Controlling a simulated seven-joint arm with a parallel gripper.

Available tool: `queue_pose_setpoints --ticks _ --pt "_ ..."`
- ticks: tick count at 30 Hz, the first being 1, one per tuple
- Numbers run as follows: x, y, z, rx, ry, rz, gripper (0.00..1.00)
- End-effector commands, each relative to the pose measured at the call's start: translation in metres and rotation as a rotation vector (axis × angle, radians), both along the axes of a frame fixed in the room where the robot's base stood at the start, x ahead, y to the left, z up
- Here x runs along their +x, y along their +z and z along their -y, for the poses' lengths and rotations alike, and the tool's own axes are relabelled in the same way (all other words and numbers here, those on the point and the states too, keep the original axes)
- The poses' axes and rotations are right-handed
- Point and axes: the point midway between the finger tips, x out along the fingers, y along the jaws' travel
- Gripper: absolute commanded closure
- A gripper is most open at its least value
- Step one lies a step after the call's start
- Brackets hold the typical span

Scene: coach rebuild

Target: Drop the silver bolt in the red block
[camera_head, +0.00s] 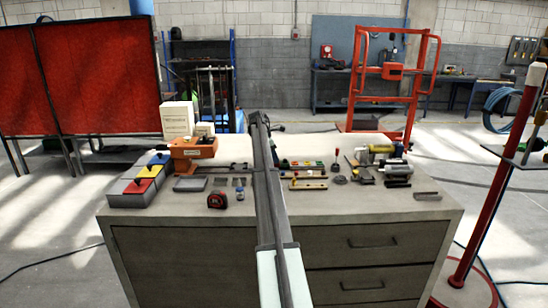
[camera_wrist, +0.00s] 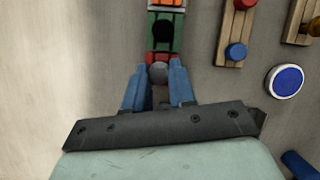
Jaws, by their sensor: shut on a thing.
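My gripper (camera_wrist: 159,82) points down over the bench, with its blue fingers shut on the silver bolt. The round grey head of the silver bolt (camera_wrist: 158,73) shows between the fingertips in the wrist view. A narrow strip of the red block (camera_wrist: 151,57) shows just beyond the bolt; the bolt and fingers hide the rest of it. I cannot tell whether the bolt is above the red block or partly in it. A green block (camera_wrist: 151,34) with a dark round opening adjoins the red one, and an orange block lies beyond. In the head view my arm hides the bolt and red block.
Wooden strips with a red and a blue peg (camera_wrist: 236,51) lie to the right in the wrist view, near a blue-topped round piece (camera_wrist: 286,80). The bench (camera_head: 330,215) also bears an orange tool (camera_head: 192,150) and a tape measure (camera_head: 217,201). Its front strip is mostly clear.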

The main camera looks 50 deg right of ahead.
Motion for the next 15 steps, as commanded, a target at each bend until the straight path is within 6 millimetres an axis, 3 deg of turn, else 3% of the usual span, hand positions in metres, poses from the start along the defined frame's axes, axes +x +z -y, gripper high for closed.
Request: queue_pose_setpoints --ticks 9,10,15 --pt "-0.0003 -0.0021 -0.0002 0.002 0.000 -0.001 1.00" --pt "-0.0002 -0.0022 -0.0002 0.002 0.000 -0.001 0.74" --pt "0.0000 -0.0025 -0.0002 0.003 0.000 -0.001 0.58"
